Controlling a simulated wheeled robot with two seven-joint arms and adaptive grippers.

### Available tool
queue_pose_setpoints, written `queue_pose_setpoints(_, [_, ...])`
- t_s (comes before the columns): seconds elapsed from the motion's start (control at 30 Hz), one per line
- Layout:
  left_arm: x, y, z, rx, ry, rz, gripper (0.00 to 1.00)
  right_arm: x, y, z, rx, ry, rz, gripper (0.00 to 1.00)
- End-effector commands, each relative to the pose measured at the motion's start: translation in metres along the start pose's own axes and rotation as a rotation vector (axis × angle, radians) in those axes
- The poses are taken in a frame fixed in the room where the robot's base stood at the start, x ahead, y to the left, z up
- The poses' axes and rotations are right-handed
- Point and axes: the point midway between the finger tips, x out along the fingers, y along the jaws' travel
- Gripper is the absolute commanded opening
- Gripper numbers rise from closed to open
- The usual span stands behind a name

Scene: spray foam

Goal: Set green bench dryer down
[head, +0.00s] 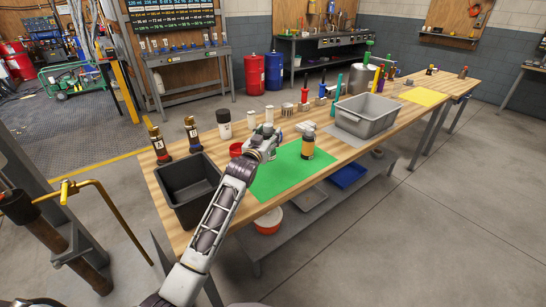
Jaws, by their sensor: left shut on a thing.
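My left gripper (265,146) reaches over the left part of the green mat (272,182) on the wooden workbench. It is shut on a small grey-green thing, which I take to be the green bench dryer (271,131). The gripper hides much of it, and I cannot tell whether it touches the mat or bench. My right gripper is not in view.
An orange and black canister (308,146) stands on the mat, right of the gripper. A black bin (184,187) is at the left end and a grey tub (372,123) to the right.

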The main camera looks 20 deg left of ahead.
Motion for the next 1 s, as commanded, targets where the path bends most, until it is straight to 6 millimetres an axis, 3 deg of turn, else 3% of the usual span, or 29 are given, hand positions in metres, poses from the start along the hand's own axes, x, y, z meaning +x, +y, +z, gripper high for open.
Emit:
queue_pose_setpoints(0.2, [0.000, 0.000, 0.025, 0.000, 0.001, 0.000, 0.20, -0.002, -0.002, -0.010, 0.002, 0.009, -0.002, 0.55])
queue_pose_setpoints(0.73, [0.000, 0.000, 0.034, 0.000, 0.002, 0.000, 0.20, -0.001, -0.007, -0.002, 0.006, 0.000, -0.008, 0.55])
queue_pose_setpoints(1.0, [0.000, 0.000, 0.066, 0.000, 0.000, 0.000, 0.20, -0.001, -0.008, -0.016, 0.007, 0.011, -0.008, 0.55])
